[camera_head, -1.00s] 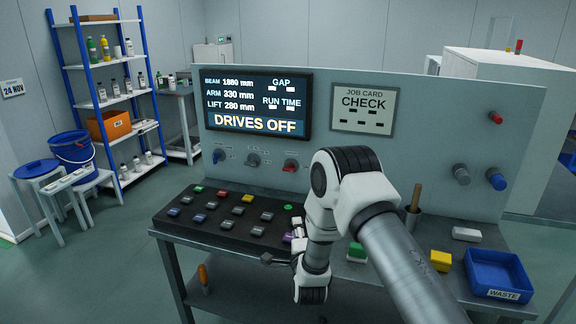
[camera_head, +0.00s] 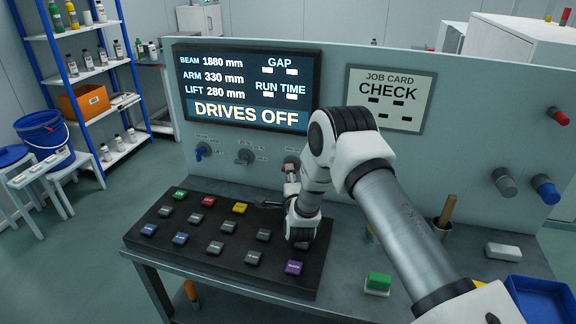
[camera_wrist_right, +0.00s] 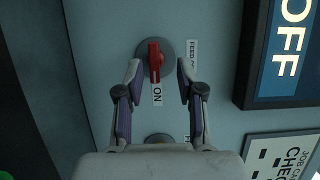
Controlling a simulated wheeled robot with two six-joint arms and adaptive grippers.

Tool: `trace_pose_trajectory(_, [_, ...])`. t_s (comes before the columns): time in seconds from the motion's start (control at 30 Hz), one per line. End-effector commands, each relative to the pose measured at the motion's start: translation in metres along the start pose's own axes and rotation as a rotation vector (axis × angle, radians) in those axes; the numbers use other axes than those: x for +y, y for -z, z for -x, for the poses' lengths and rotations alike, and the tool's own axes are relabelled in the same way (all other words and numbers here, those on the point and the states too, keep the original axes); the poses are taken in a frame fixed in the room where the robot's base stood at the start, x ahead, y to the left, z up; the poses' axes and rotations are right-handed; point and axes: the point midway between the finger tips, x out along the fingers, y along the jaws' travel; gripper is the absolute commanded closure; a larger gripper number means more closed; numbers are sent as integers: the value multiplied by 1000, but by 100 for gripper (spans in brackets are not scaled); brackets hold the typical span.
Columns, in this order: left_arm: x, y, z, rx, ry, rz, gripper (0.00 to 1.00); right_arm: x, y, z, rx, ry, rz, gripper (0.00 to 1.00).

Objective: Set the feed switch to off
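The feed switch (camera_wrist_right: 154,60) is a red handle on a round grey base on the panel, with FEED lettering beside it. In the right wrist view its handle lies lengthwise, with one end toward the ON label (camera_wrist_right: 158,95). My right gripper (camera_wrist_right: 159,77) is open, its fingers on either side of the handle's lower end with gaps showing. I cannot tell whether the tips are level with the handle. My left gripper is not in view.
Two more switches (camera_head: 245,156) (camera_head: 203,150) sit left on the panel, below the DRIVES OFF screen (camera_head: 250,90). A black keypad (camera_head: 215,225) with several coloured buttons lies under my right arm. A blue tray (camera_head: 540,295) stands at the right.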

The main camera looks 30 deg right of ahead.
Motion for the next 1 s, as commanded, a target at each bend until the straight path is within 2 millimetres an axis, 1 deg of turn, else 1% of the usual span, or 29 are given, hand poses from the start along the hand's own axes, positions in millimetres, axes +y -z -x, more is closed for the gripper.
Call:
trace_pose_trajectory(0.03, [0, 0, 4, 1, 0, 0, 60, -2, 1, -10, 2, 1, 0, 62])
trace_pose_trajectory(0.1, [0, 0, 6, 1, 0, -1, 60, -1, 1, -22, 2, 1, 0, 62])
trace_pose_trajectory(0.2, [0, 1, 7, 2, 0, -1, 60, 0, 1, -32, 2, -1, 0, 62])
trace_pose_trajectory(0.3, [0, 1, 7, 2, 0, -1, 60, 0, 1, -35, 1, -1, 0, 62])
trace_pose_trajectory(0.47, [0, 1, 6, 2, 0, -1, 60, 1, 1, -35, 1, -1, 0, 62])
trace_pose_trajectory(0.5, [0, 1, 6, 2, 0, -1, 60, 1, 1, -35, 1, -1, 0, 77])
trace_pose_trajectory(0.57, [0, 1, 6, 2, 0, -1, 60, 1, 1, -35, 1, -1, 0, 98])
trace_pose_trajectory(0.6, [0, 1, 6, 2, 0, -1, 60, 1, 1, -35, 1, -1, 0, 100])
trace_pose_trajectory(1.0, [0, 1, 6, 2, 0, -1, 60, 0, 1, -35, 2, -9, 22, 100])
